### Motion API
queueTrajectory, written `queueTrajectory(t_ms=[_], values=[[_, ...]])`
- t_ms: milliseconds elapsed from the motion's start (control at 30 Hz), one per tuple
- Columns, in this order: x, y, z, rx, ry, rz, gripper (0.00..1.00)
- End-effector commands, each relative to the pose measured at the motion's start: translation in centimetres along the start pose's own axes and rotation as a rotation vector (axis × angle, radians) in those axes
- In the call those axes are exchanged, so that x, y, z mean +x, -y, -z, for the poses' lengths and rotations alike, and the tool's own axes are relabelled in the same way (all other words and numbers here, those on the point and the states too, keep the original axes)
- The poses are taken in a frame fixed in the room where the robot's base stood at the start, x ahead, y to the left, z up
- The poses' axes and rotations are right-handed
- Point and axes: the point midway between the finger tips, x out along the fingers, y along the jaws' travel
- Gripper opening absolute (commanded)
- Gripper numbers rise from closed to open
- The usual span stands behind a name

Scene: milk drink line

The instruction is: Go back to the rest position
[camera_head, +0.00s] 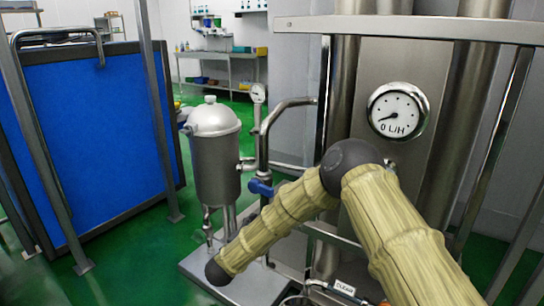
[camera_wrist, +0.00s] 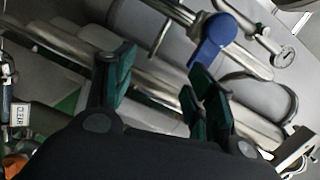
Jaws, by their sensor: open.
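My gripper (camera_wrist: 158,78) shows in the wrist view with its dark fingers and green pads spread apart, and nothing is between them. A blue valve handle (camera_wrist: 214,40) on a metal pipe is in the view beyond the fingers, and I cannot tell how far away it is. The same blue handle (camera_head: 262,188) is in the head view beside the steel vessel. My beige ribbed arm reaches across the right half of the head view, bent at a black joint. My gripper cannot be made out in the head view.
A steel vessel (camera_head: 215,160) stands on a grey base plate left of my arm. A round gauge (camera_head: 398,111) is on a steel panel behind my arm, with metal rails around it. A "CLEAR" label (camera_head: 345,287) is low. A blue panel (camera_head: 88,140) stands left on green floor.

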Motion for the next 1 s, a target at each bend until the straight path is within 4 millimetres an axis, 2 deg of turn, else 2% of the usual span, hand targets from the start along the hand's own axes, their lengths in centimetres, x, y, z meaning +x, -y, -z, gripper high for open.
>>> queueTrajectory(t_ms=[33, 200, 367, 500, 667, 800, 1000], values=[[-0.4, -3.0, 0.9, -0.084, 0.058, -0.026, 0.55], [-2.7, -12.0, 4.0, -0.357, 0.262, -0.114, 0.55], [-6.0, -19.7, 8.1, -0.582, 0.437, -0.205, 0.55], [-9.5, -25.5, 12.4, -0.756, 0.586, -0.288, 0.55], [-14.3, -31.1, 18.0, -0.93, 0.754, -0.389, 0.55], [-19.0, -35.0, 23.3, -1.061, 0.904, -0.479, 0.55], [-26.3, -38.6, 31.2, -1.209, 1.121, -0.61, 0.55]])
